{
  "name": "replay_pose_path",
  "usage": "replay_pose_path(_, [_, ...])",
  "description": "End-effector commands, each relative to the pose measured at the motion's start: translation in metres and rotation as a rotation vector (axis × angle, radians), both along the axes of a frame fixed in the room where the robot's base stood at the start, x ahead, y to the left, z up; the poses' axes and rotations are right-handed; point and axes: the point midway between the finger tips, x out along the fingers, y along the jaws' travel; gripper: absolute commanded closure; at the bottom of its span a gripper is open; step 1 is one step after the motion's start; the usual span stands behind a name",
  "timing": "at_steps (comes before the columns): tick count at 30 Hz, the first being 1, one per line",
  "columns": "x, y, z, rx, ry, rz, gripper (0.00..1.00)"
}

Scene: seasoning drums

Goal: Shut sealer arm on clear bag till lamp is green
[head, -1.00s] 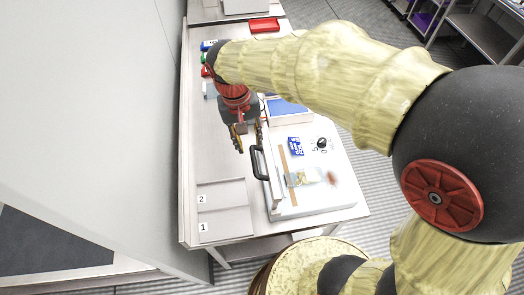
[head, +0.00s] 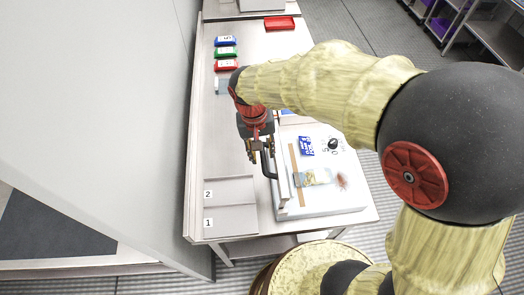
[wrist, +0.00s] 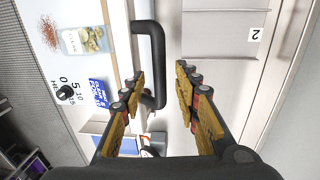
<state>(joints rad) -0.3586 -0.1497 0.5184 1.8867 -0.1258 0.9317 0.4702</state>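The white sealer (head: 320,203) lies on the bench, with its arm a bar along the left side carrying a black handle (head: 268,164). The clear bag (head: 316,177), with yellowish-green pieces in it, lies flat on the sealer right of the arm; in the wrist view the bag (wrist: 80,41) is at upper left. My gripper (head: 259,154) is at the far end of the handle. In the wrist view my gripper (wrist: 160,88) is open, with the end of the black handle (wrist: 150,58) between its fingers, not clasped. I cannot make out a lamp.
A reddish spill (head: 342,182) lies beside the bag. A dial (head: 333,144) and a blue label (head: 306,146) are on the sealer. Marked trays (head: 232,190) lie to the left. Blue, green and red packs (head: 226,53) and a red tray (head: 279,23) are farther back.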

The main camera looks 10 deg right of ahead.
Motion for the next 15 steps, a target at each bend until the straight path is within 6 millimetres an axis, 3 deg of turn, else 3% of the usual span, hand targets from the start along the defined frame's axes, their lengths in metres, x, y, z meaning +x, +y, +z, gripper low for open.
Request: replay_pose_path(15, [-0.0001, 0.0000, 0.0002, 0.000, 0.000, 0.000, 0.96])
